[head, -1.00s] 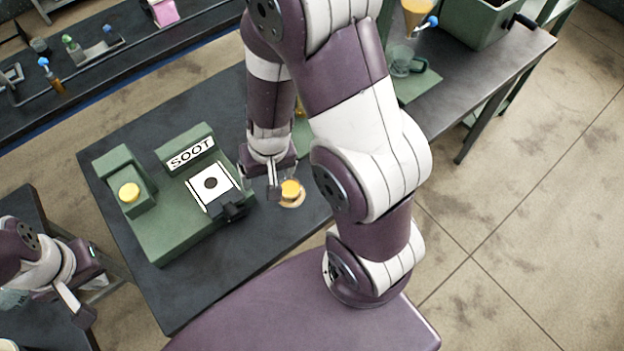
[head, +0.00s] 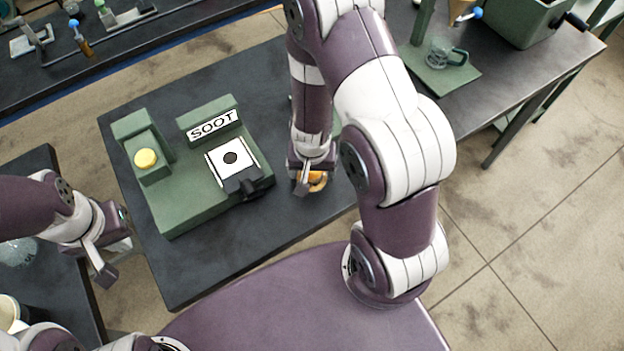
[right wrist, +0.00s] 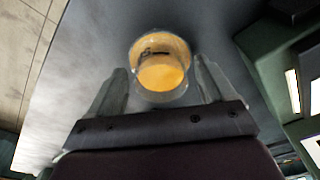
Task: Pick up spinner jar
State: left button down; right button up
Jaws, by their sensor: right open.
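The spinner jar, a small clear jar with orange-yellow contents (head: 317,180), stands on the dark table to the right of the green SOOT machine. My right gripper (head: 305,184) is over it and hides part of it in the head view. In the right wrist view the jar (right wrist: 162,72) sits between the two spread fingers of the right gripper (right wrist: 163,85). A gap shows beside the jar, and I cannot tell whether either finger touches it. My left gripper (head: 112,258) is open and empty at the left, away from the jar.
The table front (head: 270,245) is clear.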

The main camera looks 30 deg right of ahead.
jog(key=shift+r, duration=0.1)
jog(key=c, duration=1.1)
jog(key=shift+c, duration=0.2)
